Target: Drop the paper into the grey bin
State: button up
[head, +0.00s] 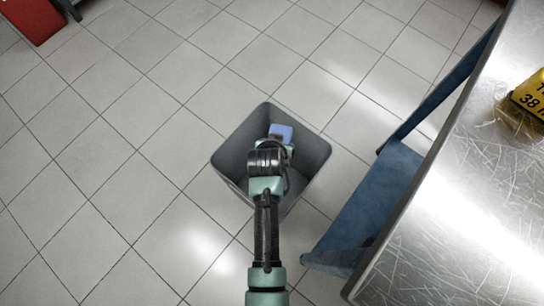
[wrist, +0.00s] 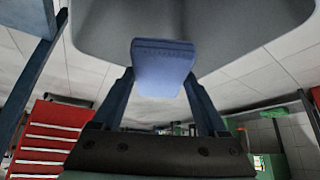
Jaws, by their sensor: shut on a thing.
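The paper (head: 281,132) is a small blue folded pad, seen in the head view over the grey bin. It also shows in the wrist view (wrist: 163,68), between the two dark fingers. My gripper (wrist: 160,80) is shut on it. The grey bin (head: 229,161) is a square, open-topped bin standing on the floor. In the head view my gripper and the paper lie within the outline of its opening. The bin's grey wall fills the top of the wrist view. My arm hides part of the bin's near side. How high the paper is relative to the rim is hard to tell.
A metal-topped table (head: 450,190) with a blue frame (head: 372,205) stands right of the bin. A yellow block (head: 532,97) lies on it. A red cabinet (head: 30,18) is at the far top left. The tiled floor left of the bin is clear.

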notch_tip(320, 180, down, 6)
jog(key=b, duration=0.6)
jog(key=o, duration=1.4)
jog(key=shift+c, duration=0.2)
jog(key=p+v, duration=0.6)
jog(key=v, duration=0.7)
jog(key=shift+p, duration=0.35)
jog(key=shift+w, duration=0.1)
